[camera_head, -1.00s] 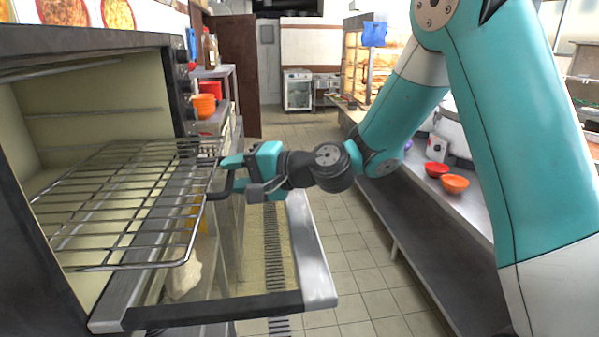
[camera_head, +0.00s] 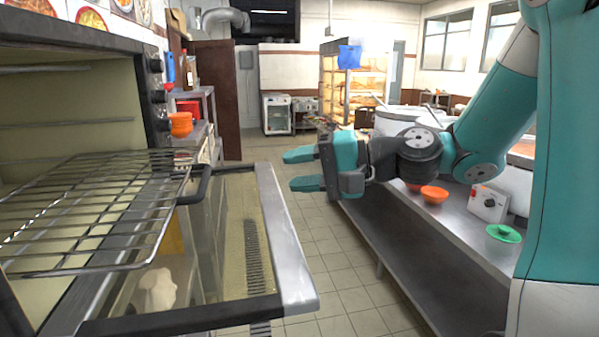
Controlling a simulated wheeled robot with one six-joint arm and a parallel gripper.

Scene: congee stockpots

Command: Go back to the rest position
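My gripper (camera_head: 300,169) is in the middle of the head view, raised over the aisle and pointing left. Its two fingers are spread apart with nothing between them. It is clear of the oven rack (camera_head: 95,215), which lies to its left and sticks out of the open oven (camera_head: 75,100). The rack is empty. The oven door (camera_head: 285,245) is folded down, below and to the left of my gripper. My arm reaches in from the right side of the view.
A steel counter (camera_head: 455,235) runs along the right with an orange bowl (camera_head: 434,194), a green lid-like piece (camera_head: 504,233), a white box (camera_head: 488,203) and large pots (camera_head: 400,121). Orange bowls (camera_head: 181,124) stand on a left shelf. The tiled aisle (camera_head: 330,245) is free.

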